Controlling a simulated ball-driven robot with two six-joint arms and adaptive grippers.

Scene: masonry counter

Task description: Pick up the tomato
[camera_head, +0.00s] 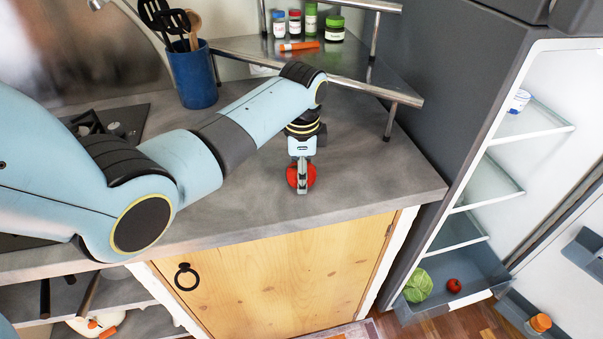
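A red tomato (311,175) is on the grey counter, near its front edge. My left gripper (302,187) points straight down over it, with a finger in front of the tomato that hides its middle. I see the gripper edge-on, so the far finger is hidden and I cannot tell whether it is closed on the tomato. The tomato appears to rest on the counter. A second round red thing, like a tomato, (454,286) lies in the open fridge's bottom drawer beside a green cabbage (418,286). My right gripper is not in view.
A metal corner shelf (350,62) with several jars stands behind the gripper. A blue utensil pot (193,77) is at the back left, near a hob (118,118). The counter (390,175) right of the tomato is clear. The fridge stands open at right.

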